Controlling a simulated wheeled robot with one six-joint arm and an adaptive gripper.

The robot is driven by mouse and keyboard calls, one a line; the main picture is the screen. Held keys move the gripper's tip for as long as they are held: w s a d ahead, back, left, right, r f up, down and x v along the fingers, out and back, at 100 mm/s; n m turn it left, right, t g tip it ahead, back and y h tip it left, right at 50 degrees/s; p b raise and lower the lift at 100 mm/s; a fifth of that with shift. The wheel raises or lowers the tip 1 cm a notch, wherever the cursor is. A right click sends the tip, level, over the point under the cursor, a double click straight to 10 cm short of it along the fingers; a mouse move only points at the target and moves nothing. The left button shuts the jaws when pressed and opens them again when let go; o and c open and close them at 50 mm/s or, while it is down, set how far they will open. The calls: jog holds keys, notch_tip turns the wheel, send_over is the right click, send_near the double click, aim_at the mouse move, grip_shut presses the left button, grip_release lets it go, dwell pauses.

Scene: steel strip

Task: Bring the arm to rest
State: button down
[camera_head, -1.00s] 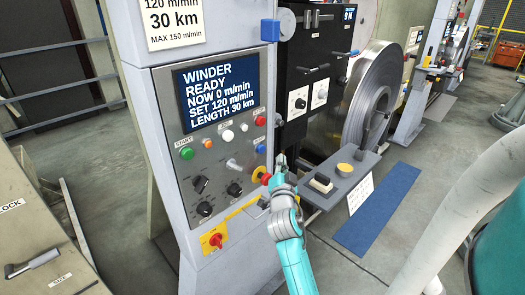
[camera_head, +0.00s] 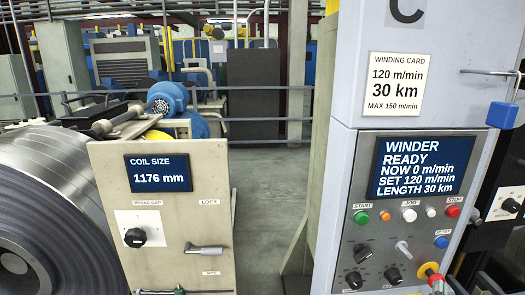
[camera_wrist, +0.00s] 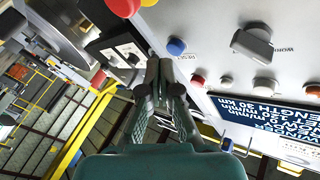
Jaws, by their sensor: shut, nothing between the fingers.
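My gripper (camera_wrist: 160,78) is in the wrist view, with its two fingers together and nothing between them. Its tips point toward the winder control panel, near a blue button (camera_wrist: 176,47) and a red button (camera_wrist: 197,80). I cannot tell how large the gap to the panel is. In the head view the winder panel (camera_head: 335,225) stands at the right. Its screen (camera_head: 425,167) reads ready, now 0 m/min, set 120 m/min, length 30 km. The arm is mostly outside the head view, and I cannot make out my gripper there.
A red emergency-stop knob (camera_wrist: 122,8) is close to the fingers at the top of the wrist view. In the head view a coil-size cabinet (camera_head: 165,225) and a steel coil (camera_head: 50,200) stand left. Bare floor (camera_head: 262,190) lies between cabinet and panel.

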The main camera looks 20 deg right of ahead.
jog(key=s+a+f+n+t+y, duration=0.1)
jog(key=s+a+f+n+y, duration=0.25)
jog(key=a, duration=0.55)
jog(key=s+a+f+n+t+y, duration=0.1)
jog(key=s+a+f+n+y, duration=0.15)
jog(key=a+f, duration=0.4)
jog(key=s+a+f+n+t+y, duration=0.1)
jog(key=s+a+f+n+y, duration=0.2)
jog(key=a, duration=0.7)
jog(key=s+a+r+n+y, duration=0.1)
jog(key=s+a+n+y, duration=0.2)
jog(key=s, duration=0.7)
jog(key=s+a+r+n+y, duration=0.2)
jog(key=s+a+n, duration=0.2)
jog(key=s+a, duration=0.4)
jog(key=shift+s+a+r+y, duration=0.3)
jog(key=shift+s+y, duration=0.1)
jog(key=shift+s, duration=0.7)
